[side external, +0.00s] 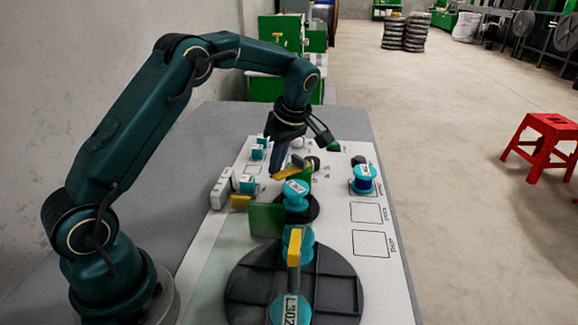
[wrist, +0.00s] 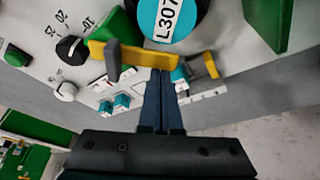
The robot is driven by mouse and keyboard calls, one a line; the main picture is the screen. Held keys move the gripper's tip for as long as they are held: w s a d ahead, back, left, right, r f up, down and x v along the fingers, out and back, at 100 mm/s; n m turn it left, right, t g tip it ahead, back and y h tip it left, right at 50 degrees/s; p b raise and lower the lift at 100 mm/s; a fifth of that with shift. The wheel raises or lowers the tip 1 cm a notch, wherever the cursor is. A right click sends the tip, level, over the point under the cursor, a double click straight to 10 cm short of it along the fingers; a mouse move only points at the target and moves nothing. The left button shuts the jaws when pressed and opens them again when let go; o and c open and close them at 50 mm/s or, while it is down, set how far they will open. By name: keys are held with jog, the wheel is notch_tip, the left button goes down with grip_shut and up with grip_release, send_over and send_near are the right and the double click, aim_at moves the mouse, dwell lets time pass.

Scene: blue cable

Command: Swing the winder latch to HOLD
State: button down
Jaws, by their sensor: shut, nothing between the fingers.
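The latch is a yellow bar (wrist: 140,54) with an upright dark grey peg (wrist: 112,60) near its left end in the wrist view. It lies beside a cyan spool labelled L307 (wrist: 168,22). In the side view my gripper (side external: 278,170) points down beside the bar. No HOLD marking is readable.
A dark knob (wrist: 72,49) with printed numbers and a white knob (wrist: 66,91) stand left of the latch. A green panel (side external: 267,219) stands near the spool. A large dark turntable (side external: 245,285) is in front. Another cyan spool (side external: 363,178) stands right, near empty marked squares.

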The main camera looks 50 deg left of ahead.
jog(key=d+n, duration=0.1)
jog(key=n+g, duration=0.1)
jog(key=n, duration=0.1)
jog(key=shift+d+n, duration=0.3)
jog(key=shift+d, duration=0.4)
jog(key=shift+s, duration=0.1)
dwell(0.3)
jog(key=shift+s+a, duration=0.1)
jog(key=shift+a, duration=0.3)
jog(key=a, duration=0.1)
jog(key=s+a, duration=0.1)
jog(key=shift+s+a, duration=0.25)
jog(key=shift+a, duration=0.1)
jog(key=v, duration=0.7)
jog(key=shift+w+r, duration=0.2)
jog(key=shift+r, duration=0.05)
jog(key=shift+v, duration=1.15)
